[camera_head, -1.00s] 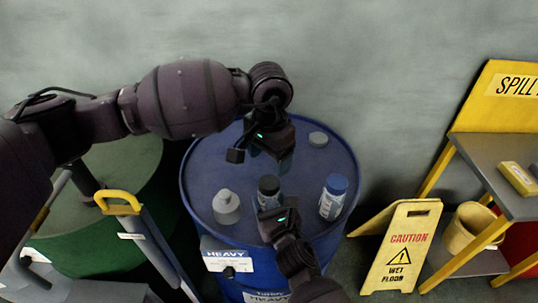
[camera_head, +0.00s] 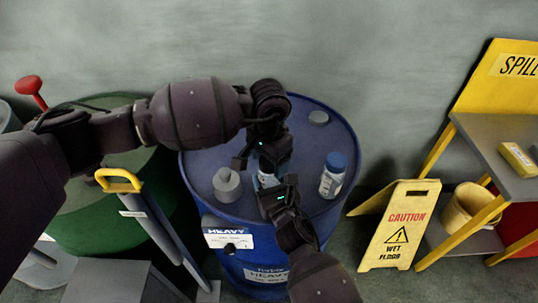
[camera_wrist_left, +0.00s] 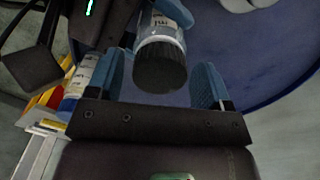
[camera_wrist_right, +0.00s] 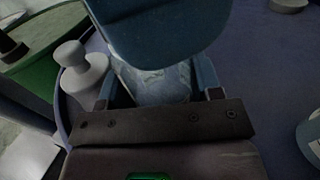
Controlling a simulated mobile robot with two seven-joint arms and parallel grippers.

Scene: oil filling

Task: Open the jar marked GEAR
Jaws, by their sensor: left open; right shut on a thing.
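A jar with a black ribbed lid (camera_wrist_left: 160,68) stands on the blue drum top; its label is only partly seen and I cannot read GEAR. In the head view the jar body (camera_head: 267,181) shows between my two grippers, its lid hidden. My right gripper (camera_head: 266,187) is shut on the jar body from the front; the right wrist view shows the body (camera_wrist_right: 155,85) between its fingers. My left gripper (camera_head: 262,166) is open above the jar; in its wrist view its fingers (camera_wrist_left: 165,85) are on either side of the lid, with gaps.
On the blue drum (camera_head: 205,165) stand a grey bottle (camera_head: 227,184) to the left and a blue-capped jar (camera_head: 333,175) to the right. A drum cap (camera_head: 318,117) lies behind. A green drum (camera_head: 110,225) is at left, a yellow caution sign (camera_head: 402,225) at right.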

